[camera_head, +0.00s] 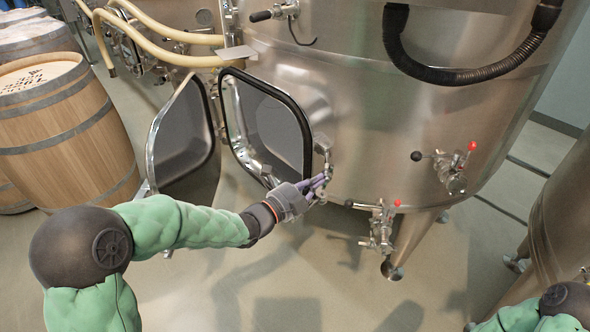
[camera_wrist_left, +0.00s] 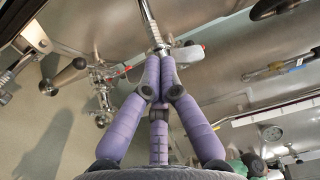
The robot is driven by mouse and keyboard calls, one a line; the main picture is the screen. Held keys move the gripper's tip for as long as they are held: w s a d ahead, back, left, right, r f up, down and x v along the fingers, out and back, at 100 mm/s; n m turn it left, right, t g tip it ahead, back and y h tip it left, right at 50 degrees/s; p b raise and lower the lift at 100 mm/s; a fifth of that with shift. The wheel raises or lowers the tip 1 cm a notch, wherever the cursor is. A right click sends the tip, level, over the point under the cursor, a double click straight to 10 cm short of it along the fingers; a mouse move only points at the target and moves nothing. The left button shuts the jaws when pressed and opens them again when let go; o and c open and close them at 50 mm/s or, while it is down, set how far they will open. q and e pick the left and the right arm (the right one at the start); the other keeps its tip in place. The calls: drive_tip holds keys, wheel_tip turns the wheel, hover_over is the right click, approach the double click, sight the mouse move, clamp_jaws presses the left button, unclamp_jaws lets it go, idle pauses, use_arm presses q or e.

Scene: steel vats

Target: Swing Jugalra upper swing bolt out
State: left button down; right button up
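The steel vat's hatch opening (camera_head: 268,125), with a black seal, has its door (camera_head: 184,140) swung open to the left. A metal swing bolt (camera_head: 326,160), seemingly the upper one, stands at the right edge of the hatch frame. My left gripper (camera_head: 320,187) is at this bolt's lower end. In the left wrist view, the purple fingertips (camera_wrist_left: 160,62) are drawn together at the end of the bolt's metal rod (camera_wrist_left: 153,28). They look closed on it, though the fingers hide the contact. My right gripper is out of view.
A valve with black and red knobs (camera_head: 380,228) stands close to the right of my left gripper. Another valve (camera_head: 452,170) sits farther right. A black hose (camera_head: 450,74) hangs above. Barrels (camera_head: 66,130) stand at left. The floor below is open.

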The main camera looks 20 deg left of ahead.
use_arm(q)
drive_tip(key=shift+w+d, duration=0.1)
drive_tip(key=shift+d, duration=0.05)
drive_tip(key=shift+w+d+b, duration=0.2)
drive_tip(key=shift+d, duration=0.35)
drive_tip(key=shift+w+d+b, duration=0.2)
drive_tip(key=shift+d, duration=0.4)
drive_tip(key=shift+w+d, duration=0.65)
drive_tip(key=shift+d, duration=0.25)
drive_tip(key=shift+s+a, duration=0.1)
drive_tip(key=v, duration=1)
drive_tip(key=shift+a, duration=0.25)
